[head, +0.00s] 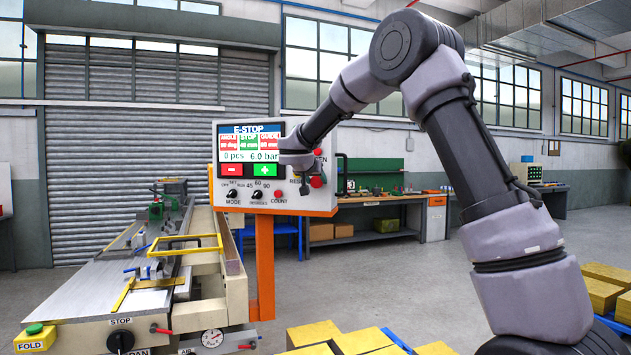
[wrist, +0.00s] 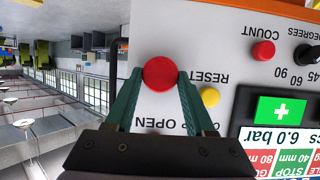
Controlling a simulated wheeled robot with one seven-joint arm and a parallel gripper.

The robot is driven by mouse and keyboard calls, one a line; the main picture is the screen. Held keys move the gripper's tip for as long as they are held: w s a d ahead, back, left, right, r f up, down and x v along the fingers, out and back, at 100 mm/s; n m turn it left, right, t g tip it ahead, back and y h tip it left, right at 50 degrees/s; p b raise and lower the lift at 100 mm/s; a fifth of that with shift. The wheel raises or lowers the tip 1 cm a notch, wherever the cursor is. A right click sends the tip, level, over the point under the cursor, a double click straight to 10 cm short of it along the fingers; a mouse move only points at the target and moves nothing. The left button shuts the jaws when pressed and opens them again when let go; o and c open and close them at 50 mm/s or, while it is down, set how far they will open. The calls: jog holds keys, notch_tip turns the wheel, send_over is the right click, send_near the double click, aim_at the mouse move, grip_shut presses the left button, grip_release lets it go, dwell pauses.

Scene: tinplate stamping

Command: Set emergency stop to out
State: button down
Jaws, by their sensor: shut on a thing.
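The emergency stop appears to be the large round red button (wrist: 160,73) on the white control panel; no label of its own is readable. In the head view it shows as a red knob (head: 317,181) at the panel's lower right. My gripper (wrist: 160,80) has its two green fingers closed on opposite sides of the button. In the head view my gripper (head: 304,184) is at the panel's right part and hides some of it. Whether the button is pressed in or out cannot be told. The panel's screen (head: 248,143) reads E-STOP.
A yellow button (wrist: 209,96) by RESET is close to the fingers, and a red COUNT button (wrist: 263,53) is farther off. The orange-edged panel (head: 225,199) stands on an orange post beside a long machine (head: 85,290). Yellow blocks (head: 362,341) lie in front.

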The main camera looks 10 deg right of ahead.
jog(key=shift+s+a, duration=0.2)
jog(key=shift+s, duration=0.25)
jog(key=shift+c, duration=1.4)
grip_release()
jog(key=v, duration=1.1)
